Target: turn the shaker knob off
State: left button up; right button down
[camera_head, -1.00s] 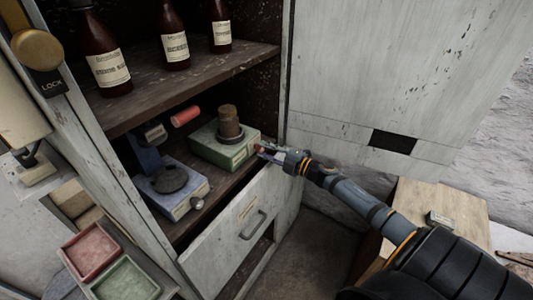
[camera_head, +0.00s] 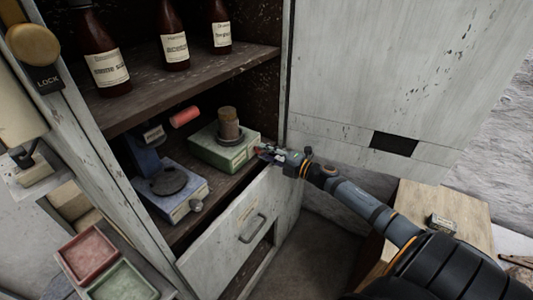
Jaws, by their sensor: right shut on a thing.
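The shaker appears to be the green box (camera_head: 215,155) with a round platform and a brown cylinder (camera_head: 229,124) on top, on the cabinet's lower shelf. My right gripper (camera_head: 264,154) is at the right end of its front face, shut on a small knob that the fingers mostly hide. A trace of red shows between the fingers. The knob's angle cannot be made out. My left gripper is not in view.
A blue-grey device (camera_head: 172,190) with a dark round plate stands left of the green box. A red cylinder (camera_head: 184,116) is behind it. Brown bottles (camera_head: 172,36) stand on the upper shelf (camera_head: 190,75). Below is a drawer (camera_head: 240,223); the open door (camera_head: 390,75) is at right.

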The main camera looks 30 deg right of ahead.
jog(key=c, duration=1.1)
grip_release()
jog(key=shift+o, duration=0.2)
jog(key=v, duration=0.8)
